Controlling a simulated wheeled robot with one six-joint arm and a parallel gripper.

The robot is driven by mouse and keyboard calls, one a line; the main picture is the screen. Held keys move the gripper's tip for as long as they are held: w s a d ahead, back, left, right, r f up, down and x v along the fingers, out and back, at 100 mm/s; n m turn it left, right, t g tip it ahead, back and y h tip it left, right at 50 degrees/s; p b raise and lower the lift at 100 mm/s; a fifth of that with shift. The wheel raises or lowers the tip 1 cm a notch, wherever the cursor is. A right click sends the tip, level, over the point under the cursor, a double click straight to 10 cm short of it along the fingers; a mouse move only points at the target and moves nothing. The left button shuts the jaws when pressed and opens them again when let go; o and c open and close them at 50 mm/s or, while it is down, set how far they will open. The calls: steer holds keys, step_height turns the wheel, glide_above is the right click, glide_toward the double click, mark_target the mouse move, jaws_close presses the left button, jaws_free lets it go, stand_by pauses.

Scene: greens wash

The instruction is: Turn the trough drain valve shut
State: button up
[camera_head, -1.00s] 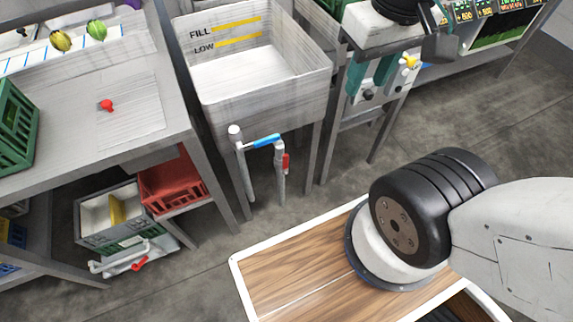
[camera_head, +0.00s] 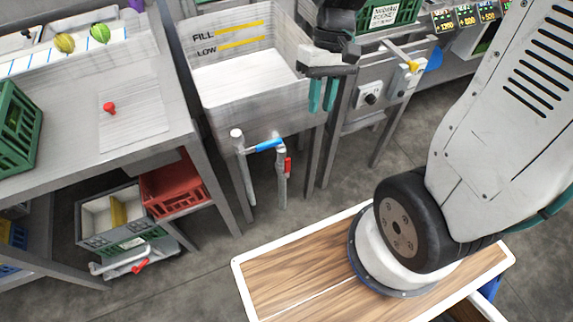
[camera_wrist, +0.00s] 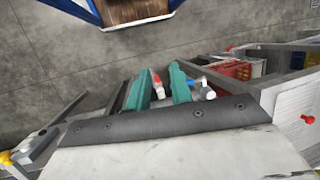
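The trough (camera_head: 245,88) is a pale grey basin marked FILL and LOW, standing left of centre in the head view. Under its front are grey pipes with a blue lever handle (camera_head: 265,145) lying across the top and a red handle (camera_head: 288,166) on the right pipe. My gripper (camera_head: 322,96) hangs by the trough's right front corner, above and right of both handles, with teal fingers pointing down. In the wrist view the fingers (camera_wrist: 160,88) are apart, with the red handle (camera_wrist: 157,80) showing beyond the gap. The blue handle (camera_wrist: 193,82) shows just right of them. Nothing is held.
A steel table (camera_head: 60,125) stands left, with a red crate (camera_head: 172,190) below. A stand with a black knob and yellow tap (camera_head: 410,66) is close on the right. Open floor (camera_head: 215,265) lies in front of the pipes.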

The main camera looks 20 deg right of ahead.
step_height(320, 180, down, 10)
steer(key=w+g+y, duration=0.1)
steer(key=w+g, duration=0.1)
steer(key=m+t+y, duration=0.1)
steer(key=m+t, duration=0.4)
steer(key=m, duration=1.4)
glide_toward(286, 172)
steer(key=shift+n, duration=0.3)
steer(key=x, duration=0.4)
steer(key=a+x, duration=0.1)
steer(key=x, duration=0.2)
steer(key=shift+w+r, duration=0.15)
steer(key=shift+w, duration=0.15)
jaws_close()
